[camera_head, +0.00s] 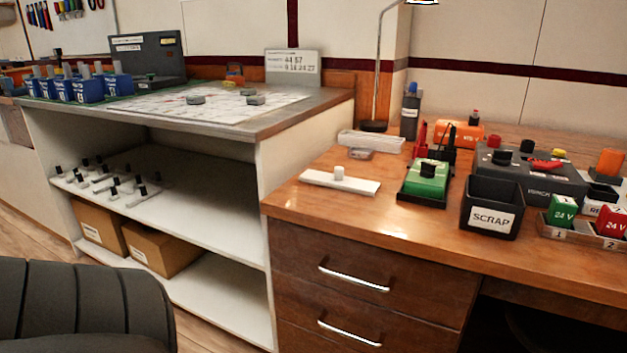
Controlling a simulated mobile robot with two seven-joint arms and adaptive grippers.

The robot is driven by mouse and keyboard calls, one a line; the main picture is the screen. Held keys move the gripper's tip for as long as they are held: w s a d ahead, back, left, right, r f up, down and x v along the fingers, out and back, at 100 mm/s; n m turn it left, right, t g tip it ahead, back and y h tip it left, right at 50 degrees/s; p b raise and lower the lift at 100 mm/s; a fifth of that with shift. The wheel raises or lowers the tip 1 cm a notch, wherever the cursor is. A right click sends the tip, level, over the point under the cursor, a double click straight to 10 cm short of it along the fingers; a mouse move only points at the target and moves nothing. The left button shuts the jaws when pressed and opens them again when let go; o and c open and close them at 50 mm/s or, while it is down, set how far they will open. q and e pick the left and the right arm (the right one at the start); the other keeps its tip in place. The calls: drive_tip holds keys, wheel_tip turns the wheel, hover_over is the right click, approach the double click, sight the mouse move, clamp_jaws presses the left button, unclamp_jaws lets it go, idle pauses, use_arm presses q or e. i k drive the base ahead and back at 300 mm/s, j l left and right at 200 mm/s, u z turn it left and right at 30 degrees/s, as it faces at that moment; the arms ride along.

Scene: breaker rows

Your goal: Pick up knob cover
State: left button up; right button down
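Neither of my grippers is in view. A small white cylinder (339,172) stands upright on a flat white plate (358,183) near the left side of the wooden desk; it may be the knob cover, but I cannot tell for sure. Several small black knob-like pieces (113,190) stand on white strips on the shelf at the left. A green block with a black knob (427,178) sits in a black base to the right of the white plate.
The desk's front left is clear. A dark chair back (80,310) stands at lower left. A higher counter (318,103) adjoins the desk.

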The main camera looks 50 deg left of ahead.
sight(337, 180)
drive_tip(key=k+l+u, duration=0.1)
drive_tip(key=u, duration=1.6)
